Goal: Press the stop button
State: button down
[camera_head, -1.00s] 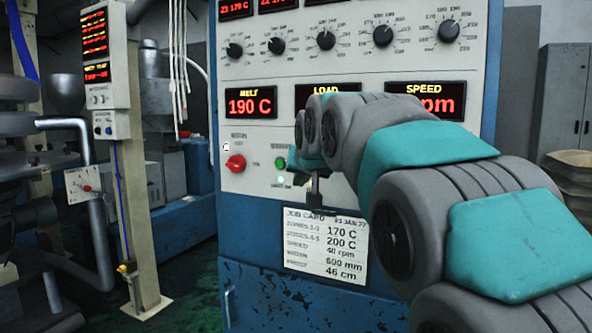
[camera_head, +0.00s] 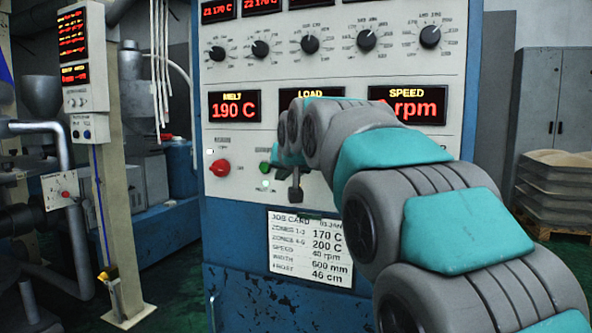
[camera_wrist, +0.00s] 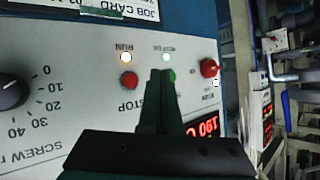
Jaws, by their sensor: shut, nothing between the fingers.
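The red stop button (camera_wrist: 129,80) shows in the wrist view, which is upside down, with "STOP" lettered beside it and a lit lamp marked "RUN" (camera_wrist: 125,57) next to it. In the head view my arm hides the stop button. My gripper (camera_wrist: 160,74) is shut and empty. In the wrist view its tips overlap the green button (camera_wrist: 172,75), to the right of the stop button. I cannot tell whether they touch the panel. In the head view the gripper (camera_head: 296,193) is in front of the panel, right of and below the green button (camera_head: 265,168).
A red knob (camera_head: 219,168) sits left of the green button; it also shows in the wrist view (camera_wrist: 208,68). A job card (camera_head: 310,248) hangs below. Dials and displays fill the upper panel. A post (camera_head: 110,200) stands left; a grey cabinet (camera_head: 550,95) stands right.

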jog(key=w+d+p, duration=0.1)
jog(key=w+d, duration=0.1)
jog(key=w, duration=0.3)
jog(key=shift+w, duration=0.4)
jog(key=shift+p, duration=0.3)
dwell(1.4)
jog(key=shift+w+d, duration=0.2)
jog(key=shift+w, duration=0.15)
jog(key=shift+w+d, duration=0.1)
jog(key=shift+w, duration=0.25)
dwell(0.6)
jog(key=shift+s, duration=0.1)
jog(key=shift+s+a, duration=0.25)
jog(key=shift+s, duration=0.4)
jog(key=s, duration=0.1)
jog(key=s+a+b, duration=0.1)
jog(key=s, duration=0.2)
jog(key=shift+s+a, duration=0.35)
jog(key=shift+a, duration=0.05)
dwell(0.3)
